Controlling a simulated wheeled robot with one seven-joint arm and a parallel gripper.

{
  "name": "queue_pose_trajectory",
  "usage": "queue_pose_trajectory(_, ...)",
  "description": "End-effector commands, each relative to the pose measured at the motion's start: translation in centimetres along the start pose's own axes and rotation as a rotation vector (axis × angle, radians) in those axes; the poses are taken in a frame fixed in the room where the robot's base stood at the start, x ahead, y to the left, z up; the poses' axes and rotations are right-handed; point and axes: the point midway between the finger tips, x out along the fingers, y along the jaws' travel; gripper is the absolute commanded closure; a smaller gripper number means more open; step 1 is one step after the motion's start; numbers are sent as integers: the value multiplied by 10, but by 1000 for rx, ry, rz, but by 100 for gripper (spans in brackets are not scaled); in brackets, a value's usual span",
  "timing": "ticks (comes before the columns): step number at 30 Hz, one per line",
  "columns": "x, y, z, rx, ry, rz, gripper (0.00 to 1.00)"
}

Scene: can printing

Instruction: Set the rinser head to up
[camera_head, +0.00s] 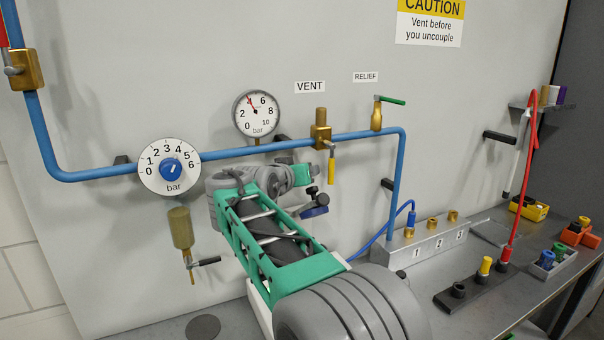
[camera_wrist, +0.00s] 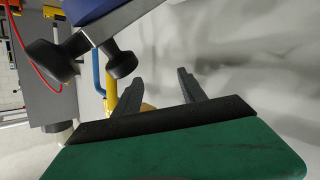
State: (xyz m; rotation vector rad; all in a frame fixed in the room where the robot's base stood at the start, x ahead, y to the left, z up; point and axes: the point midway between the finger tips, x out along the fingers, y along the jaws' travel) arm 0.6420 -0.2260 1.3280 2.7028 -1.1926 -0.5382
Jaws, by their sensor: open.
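I cannot make out anything marked as a rinser head in either view. My gripper (camera_wrist: 158,76) is open and empty in the wrist view, its two dark fingers apart. In the head view my green arm reaches to the pipe, close to the vent valve (camera_head: 320,131). Its yellow handle (camera_head: 331,171) hangs down; a yellow part shows beside one finger in the wrist view. A blue part (camera_head: 315,212) with black knobs is beside my wrist; it also shows close up in the wrist view (camera_wrist: 102,12). I cannot tell what it belongs to.
A blue pipe (camera_head: 102,174) runs along the wall with a bar dial (camera_head: 169,167), a gauge (camera_head: 257,114) and a relief valve (camera_head: 376,118). On the bench at right stand a numbered block (camera_head: 430,243), a dark socket strip (camera_head: 473,286) and a red hose (camera_head: 524,170).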

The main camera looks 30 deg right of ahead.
Motion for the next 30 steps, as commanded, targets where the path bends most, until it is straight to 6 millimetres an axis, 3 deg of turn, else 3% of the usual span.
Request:
queue_pose_trajectory(5,-20,-2,1,1,4,-4,51)
queue_pose_trajectory(13,-71,-2,2,0,1,-4,51)
queue_pose_trajectory(22,-78,0,0,0,0,0,51)
queue_pose_trajectory(24,-78,-2,1,2,-5,-4,56)
queue_pose_trajectory(26,-78,-9,10,9,-33,-27,61)
queue_pose_trajectory(28,-78,-30,32,1,-96,-87,67)
queue_pose_trajectory(29,-79,-42,48,-12,-137,-125,69)
queue_pose_trajectory(30,-83,-63,76,-42,-207,-191,73)
